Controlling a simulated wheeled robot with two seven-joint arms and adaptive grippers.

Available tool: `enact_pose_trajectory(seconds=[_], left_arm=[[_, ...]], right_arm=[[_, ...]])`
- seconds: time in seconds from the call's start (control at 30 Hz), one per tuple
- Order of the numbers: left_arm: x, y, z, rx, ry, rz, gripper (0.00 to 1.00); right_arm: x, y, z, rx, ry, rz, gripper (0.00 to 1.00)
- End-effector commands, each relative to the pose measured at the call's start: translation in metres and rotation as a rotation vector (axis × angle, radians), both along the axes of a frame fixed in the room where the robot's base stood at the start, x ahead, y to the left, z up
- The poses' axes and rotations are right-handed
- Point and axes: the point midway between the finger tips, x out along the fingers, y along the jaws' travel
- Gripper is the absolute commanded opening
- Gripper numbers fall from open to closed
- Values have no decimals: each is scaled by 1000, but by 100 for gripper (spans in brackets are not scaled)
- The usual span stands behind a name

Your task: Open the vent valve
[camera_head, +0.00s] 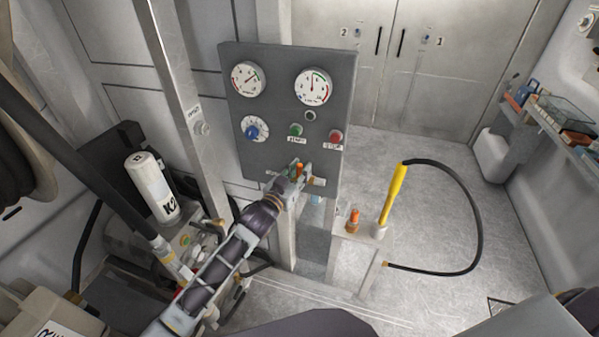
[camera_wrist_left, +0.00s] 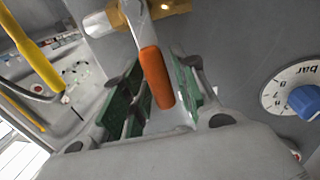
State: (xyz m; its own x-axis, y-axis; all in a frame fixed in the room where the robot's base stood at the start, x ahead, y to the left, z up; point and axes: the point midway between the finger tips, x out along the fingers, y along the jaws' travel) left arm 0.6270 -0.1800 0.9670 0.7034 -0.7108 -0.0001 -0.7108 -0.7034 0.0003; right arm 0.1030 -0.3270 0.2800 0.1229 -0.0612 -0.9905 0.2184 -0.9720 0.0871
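The vent valve appears as an orange lever (camera_head: 299,169) at the lower edge of the grey control panel (camera_head: 288,100). In the left wrist view the orange lever (camera_wrist_left: 157,78) hangs from a brass fitting (camera_wrist_left: 170,8) with a silver pipe end beside it. My left gripper (camera_head: 299,176) is at the lever, its arm reaching up from the lower left. In the left wrist view its green-padded fingers (camera_wrist_left: 152,95) stand apart on either side of the lever, with a gap visible on the left. Firm contact cannot be seen. My right gripper is not in view.
The panel carries two gauges (camera_head: 312,85), a blue knob (camera_head: 255,128), a green button (camera_head: 296,130) and a red button (camera_head: 336,136). Right of it stand a yellow-handled hose nozzle (camera_head: 395,190) and an orange-topped fitting (camera_head: 353,220). A metal post (camera_head: 180,80) stands left. The floor at right is largely clear.

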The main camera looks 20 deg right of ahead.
Motion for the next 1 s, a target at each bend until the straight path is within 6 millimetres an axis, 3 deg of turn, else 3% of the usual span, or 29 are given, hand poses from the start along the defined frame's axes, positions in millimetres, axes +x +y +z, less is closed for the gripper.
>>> enact_pose_trajectory(seconds=[0.2,0.67,1.0], left_arm=[[0,0,0,0,0,0,0],[-1,-1,0,18,-11,0,0],[-6,-9,1,132,-88,0,0]], right_arm=[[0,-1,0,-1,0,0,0],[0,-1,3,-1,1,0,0],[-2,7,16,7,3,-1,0]])
